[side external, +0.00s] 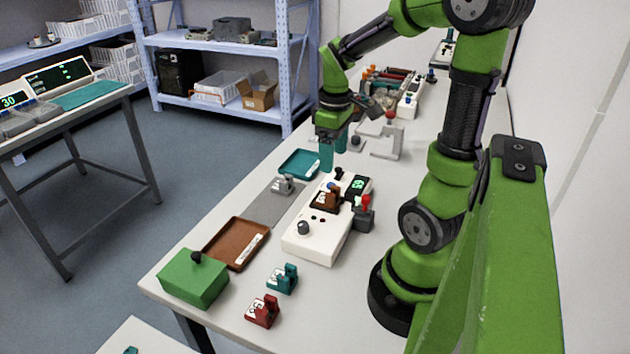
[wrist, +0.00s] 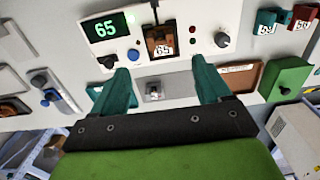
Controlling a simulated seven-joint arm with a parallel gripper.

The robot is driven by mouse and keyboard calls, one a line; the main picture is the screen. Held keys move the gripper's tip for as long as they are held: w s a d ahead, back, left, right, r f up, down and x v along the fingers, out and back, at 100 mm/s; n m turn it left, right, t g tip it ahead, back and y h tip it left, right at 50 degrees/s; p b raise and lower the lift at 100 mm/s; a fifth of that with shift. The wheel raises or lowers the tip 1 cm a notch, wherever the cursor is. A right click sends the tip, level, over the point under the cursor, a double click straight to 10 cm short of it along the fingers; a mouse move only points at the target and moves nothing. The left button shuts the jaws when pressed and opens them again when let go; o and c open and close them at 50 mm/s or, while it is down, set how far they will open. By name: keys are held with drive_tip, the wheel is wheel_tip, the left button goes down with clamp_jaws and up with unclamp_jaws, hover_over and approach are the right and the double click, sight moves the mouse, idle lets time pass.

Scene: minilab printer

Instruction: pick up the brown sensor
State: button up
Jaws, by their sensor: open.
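The brown sensor (side external: 325,200) sits on the white device (side external: 313,245), next to its dark display. In the wrist view the brown sensor (wrist: 160,42) carries a "65" label and stands upright in the picture, beyond my fingertips and between their lines. My gripper (side external: 333,158) is above the table, behind the device in the side view, with its teal fingers pointing down. In the wrist view my gripper (wrist: 164,75) is open, its fingers wide apart with nothing held between them. The device's display (wrist: 108,28) reads 65.
A grey sensor (side external: 283,185) lies on a grey mat (side external: 262,209). A teal tray (side external: 299,163), brown tray (side external: 236,243) and green box (side external: 194,281) are nearby. A teal sensor (side external: 284,279) and red sensor (side external: 262,311) stand in front. A red-topped block (side external: 364,216) stands beside the device.

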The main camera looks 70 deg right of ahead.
sight(332, 191)
wheel_tip(332, 191, down, 11)
drive_tip(key=shift+a+f, duration=0.1)
idle(0.4)
drive_tip(key=shift+c, duration=0.2)
drive_tip(key=c, duration=1)
wheel_tip(332, 191, up, 10)
